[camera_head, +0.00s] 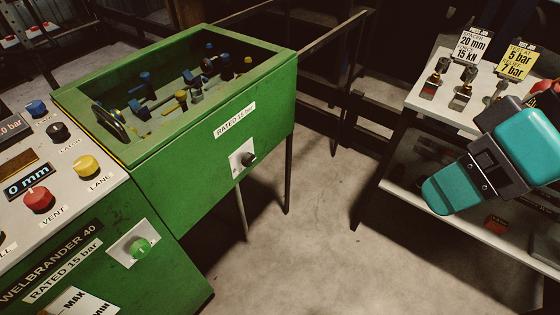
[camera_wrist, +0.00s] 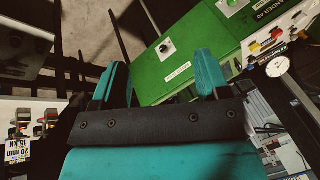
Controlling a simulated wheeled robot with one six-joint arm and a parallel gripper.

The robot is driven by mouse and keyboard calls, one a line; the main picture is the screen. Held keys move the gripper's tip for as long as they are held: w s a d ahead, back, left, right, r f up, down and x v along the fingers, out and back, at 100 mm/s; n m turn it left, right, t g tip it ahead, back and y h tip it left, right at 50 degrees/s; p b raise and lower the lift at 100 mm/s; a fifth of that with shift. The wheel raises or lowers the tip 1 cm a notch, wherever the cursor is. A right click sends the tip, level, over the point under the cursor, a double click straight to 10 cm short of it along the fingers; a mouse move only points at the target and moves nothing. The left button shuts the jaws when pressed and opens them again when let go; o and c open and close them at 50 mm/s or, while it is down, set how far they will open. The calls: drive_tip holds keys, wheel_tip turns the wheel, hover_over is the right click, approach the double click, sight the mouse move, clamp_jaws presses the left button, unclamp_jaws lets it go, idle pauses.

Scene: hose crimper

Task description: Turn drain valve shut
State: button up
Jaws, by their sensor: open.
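A black knob (camera_head: 249,159) on a small white plate sits on the front of the green trough, below the "RATED 15 bar" label. It also shows in the wrist view (camera_wrist: 165,47), beyond and between my fingers. A green knob (camera_head: 141,247) on another white plate sits on the cabinet front to the left. No label naming a drain valve is readable, so I cannot tell which knob it is. My gripper (camera_wrist: 160,62) is open and empty, its two teal fingers apart. In the head view my teal arm end is at the right, well away from both knobs.
The control panel (camera_head: 65,172) with red, yellow, blue and black buttons is at left. The open green trough (camera_head: 215,157) holds several fittings. A shelf (camera_head: 425,101) with fittings and two sign cards stands at right. Bare floor (camera_head: 310,230) lies between.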

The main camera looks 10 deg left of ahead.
drive_tip(key=w+a+f+n+y+b, duration=0.1)
drive_tip(key=w+a+f+y+b, duration=0.3)
drive_tip(key=a+f+b, duration=0.45)
drive_tip(key=w+a+f+n+y+b, duration=0.1)
drive_tip(key=w+a+f+y+b, duration=0.4)
drive_tip(key=f+b, duration=0.5)
drive_tip(key=m+t+y+b, duration=0.2)
drive_tip(key=m+t+b, duration=0.5)
drive_tip(key=b, duration=0.5)
approach(251, 162)
drive_tip(key=shift+n+t, duration=0.4)
drive_tip(key=shift+t, duration=0.2)
drive_tip(key=p+x, duration=0.1)
drive_tip(key=x, duration=0.2)
drive_tip(key=p+x, duration=0.2)
drive_tip(key=x, duration=0.1)
drive_tip(key=p+x, duration=0.2)
drive_tip(key=x, duration=0.1)
drive_tip(key=shift+s+a+f, duration=0.2)
drive_tip(key=shift+a+f, duration=0.1)
drive_tip(key=c, duration=0.9)
